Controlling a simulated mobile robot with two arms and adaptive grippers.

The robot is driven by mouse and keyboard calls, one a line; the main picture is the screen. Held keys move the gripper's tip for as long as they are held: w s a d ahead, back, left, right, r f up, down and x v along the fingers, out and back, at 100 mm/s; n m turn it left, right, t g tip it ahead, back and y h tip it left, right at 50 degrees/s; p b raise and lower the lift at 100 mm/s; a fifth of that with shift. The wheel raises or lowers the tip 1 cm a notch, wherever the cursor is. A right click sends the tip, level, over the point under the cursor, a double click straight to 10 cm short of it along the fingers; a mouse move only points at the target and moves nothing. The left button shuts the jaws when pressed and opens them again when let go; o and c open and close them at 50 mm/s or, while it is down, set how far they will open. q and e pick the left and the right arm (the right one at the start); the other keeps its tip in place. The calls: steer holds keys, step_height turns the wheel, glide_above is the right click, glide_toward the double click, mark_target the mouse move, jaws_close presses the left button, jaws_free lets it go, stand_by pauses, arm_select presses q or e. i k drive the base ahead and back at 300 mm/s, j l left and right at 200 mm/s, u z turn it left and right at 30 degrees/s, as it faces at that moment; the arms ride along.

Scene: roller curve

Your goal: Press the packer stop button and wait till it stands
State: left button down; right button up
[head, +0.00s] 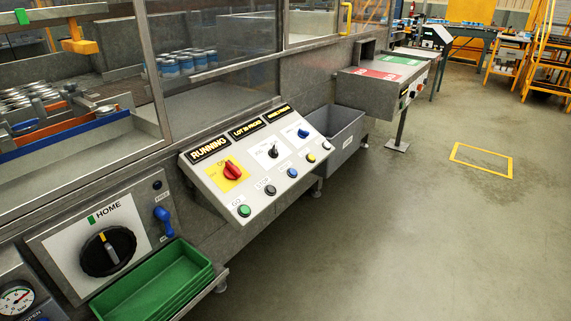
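The packer's sloped control panel (222,185) stands in the middle of the head view. Its left display (209,149) reads RUNNING. Along its front edge is a row of round buttons. The stop button (270,191) is dark, with a label above it that appears to read STOP. It sits between the green GO button (244,210) and a blue button (292,173). A red rotary switch (232,171) on a yellow plate sits above the green and dark buttons. Neither of my grippers is in view, and nothing covers the buttons.
A grey bin (345,142) stands right of the panel. Left of it are a black HOME dial (108,251) and green trays (150,285). Glazed machine guards rise behind. A second panel (385,77) stands farther back. The floor at right is open, with a yellow-marked rectangle (481,160).

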mark_target(270, 189)
steer(key=i+l, duration=0.4)
steer(key=i, duration=0.15)
steer(key=i+l+u, duration=0.1)
steer(key=i+l, duration=0.35)
steer(key=i+j, duration=0.05)
steer(key=i, duration=0.05)
